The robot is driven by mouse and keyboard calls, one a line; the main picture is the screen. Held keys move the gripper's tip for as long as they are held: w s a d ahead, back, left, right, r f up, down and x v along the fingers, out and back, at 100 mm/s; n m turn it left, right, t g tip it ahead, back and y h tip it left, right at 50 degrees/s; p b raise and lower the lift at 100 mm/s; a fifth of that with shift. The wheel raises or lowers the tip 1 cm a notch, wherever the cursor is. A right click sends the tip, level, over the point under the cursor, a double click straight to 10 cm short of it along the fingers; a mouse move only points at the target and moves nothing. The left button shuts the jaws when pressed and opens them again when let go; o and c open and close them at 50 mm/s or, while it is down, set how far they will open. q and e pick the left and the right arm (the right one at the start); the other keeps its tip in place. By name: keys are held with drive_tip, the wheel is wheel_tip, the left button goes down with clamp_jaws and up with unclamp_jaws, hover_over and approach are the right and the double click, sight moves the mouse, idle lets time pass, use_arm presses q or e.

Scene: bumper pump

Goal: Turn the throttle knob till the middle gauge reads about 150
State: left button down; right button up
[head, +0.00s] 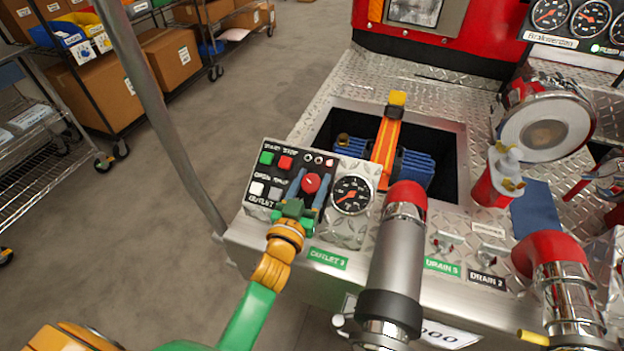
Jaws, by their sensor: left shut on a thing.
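The red round throttle knob (312,182) sits on the dark control panel at the front left of the machine. My left gripper (311,189) reaches up to it from below, with its blue fingers on both sides of the knob, shut on it. Three round gauges stand in a row at the top right; the middle gauge (590,18) has a dark face and a red needle, but its reading is too small to make out. Another round gauge (352,194) sits just right of the control panel. My right gripper is not in view.
Green, red, white and grey buttons (266,158) lie left of the knob. A large grey pipe with a red elbow (398,250) rises right of the panel gauge. Behind is an open recess (448,160) with an orange bar. A grey post (160,110) stands at left.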

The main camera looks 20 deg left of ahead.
use_arm(q)
drive_tip(key=m+h+p, duration=0.2)
drive_tip(key=m, duration=0.1)
drive_tip(key=shift+r+h, duration=0.25)
drive_tip(key=shift+h, duration=0.05)
drive_tip(key=m+g+h+p, duration=0.1)
drive_tip(key=m+h+p, duration=0.1)
drive_tip(key=m+h, duration=0.1)
drive_tip(key=shift+f+m+g+h, duration=0.1)
drive_tip(key=shift+m+g+h, duration=0.2)
drive_tip(key=m+g+h, duration=0.2)
drive_tip(key=m, duration=0.1)
drive_tip(key=shift+f+m+g+h, duration=0.1)
drive_tip(key=shift+m+g+h, duration=1.65)
drive_tip(key=shift+m, duration=0.75)
drive_tip(key=shift+d+g, duration=0.1)
drive_tip(key=shift+g, duration=0.35)
drive_tip(key=shift+c, duration=1.4)
unclamp_jaws()
